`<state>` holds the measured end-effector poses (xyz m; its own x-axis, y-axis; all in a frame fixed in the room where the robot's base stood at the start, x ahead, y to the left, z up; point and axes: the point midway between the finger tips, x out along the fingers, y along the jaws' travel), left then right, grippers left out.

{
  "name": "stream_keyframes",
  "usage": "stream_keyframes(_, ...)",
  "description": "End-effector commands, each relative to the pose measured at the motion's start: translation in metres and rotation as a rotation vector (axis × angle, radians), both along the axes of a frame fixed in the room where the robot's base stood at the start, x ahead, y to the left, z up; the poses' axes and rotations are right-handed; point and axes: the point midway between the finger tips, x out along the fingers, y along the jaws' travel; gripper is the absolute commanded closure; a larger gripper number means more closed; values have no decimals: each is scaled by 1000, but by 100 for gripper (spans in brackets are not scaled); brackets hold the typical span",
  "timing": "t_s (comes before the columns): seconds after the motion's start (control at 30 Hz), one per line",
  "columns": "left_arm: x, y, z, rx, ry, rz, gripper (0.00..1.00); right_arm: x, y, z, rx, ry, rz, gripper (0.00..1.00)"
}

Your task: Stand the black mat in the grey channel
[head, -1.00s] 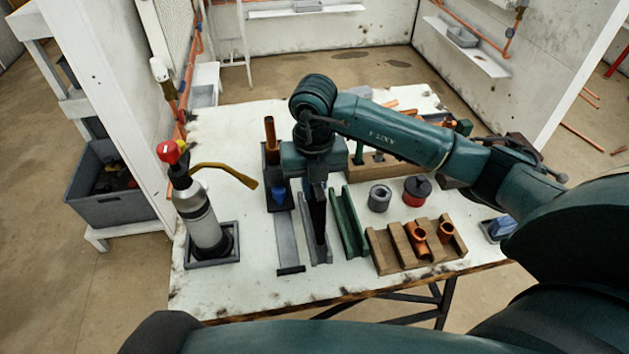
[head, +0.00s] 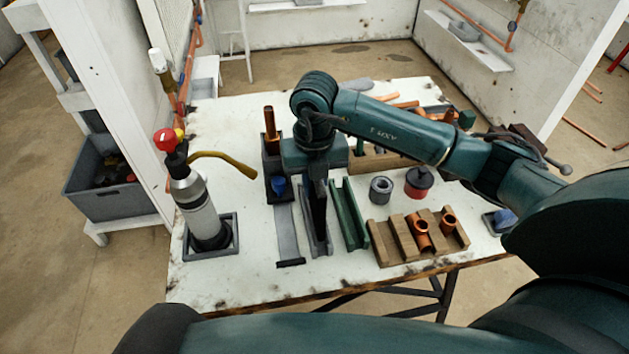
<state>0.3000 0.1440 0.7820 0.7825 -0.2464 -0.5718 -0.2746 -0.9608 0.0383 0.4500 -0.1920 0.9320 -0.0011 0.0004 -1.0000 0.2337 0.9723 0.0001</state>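The black mat (head: 318,207) is a thin dark strip, seen nearly edge-on. It stands upright along the grey channel (head: 329,250), with its lower edge between the channel walls as far as I can see. My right gripper (head: 316,178) points straight down at the far, upper part of the mat. Its fingertips are hidden by the hand and the mat, so I cannot tell whether they grip it. My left gripper is out of view.
A green channel (head: 355,225) lies close to the right, a flat grey strip (head: 287,235) to the left. A wooden block with copper fittings (head: 397,245), a grey ring (head: 380,190) and a red-black can (head: 418,183) stand further right. A torch cylinder (head: 201,215) stands left.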

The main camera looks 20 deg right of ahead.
Motion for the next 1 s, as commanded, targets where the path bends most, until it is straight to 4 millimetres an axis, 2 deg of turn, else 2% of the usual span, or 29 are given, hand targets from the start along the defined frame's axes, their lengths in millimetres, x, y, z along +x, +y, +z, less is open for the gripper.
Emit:
stream_keyframes(0.17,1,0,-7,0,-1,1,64,0,0,-10,0,0,-1,100)
stream_keyframes(0.63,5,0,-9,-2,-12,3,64,0,0,-12,0,0,-1,100)
stream_keyframes(1.0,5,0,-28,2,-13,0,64,0,0,-35,0,0,-1,100)
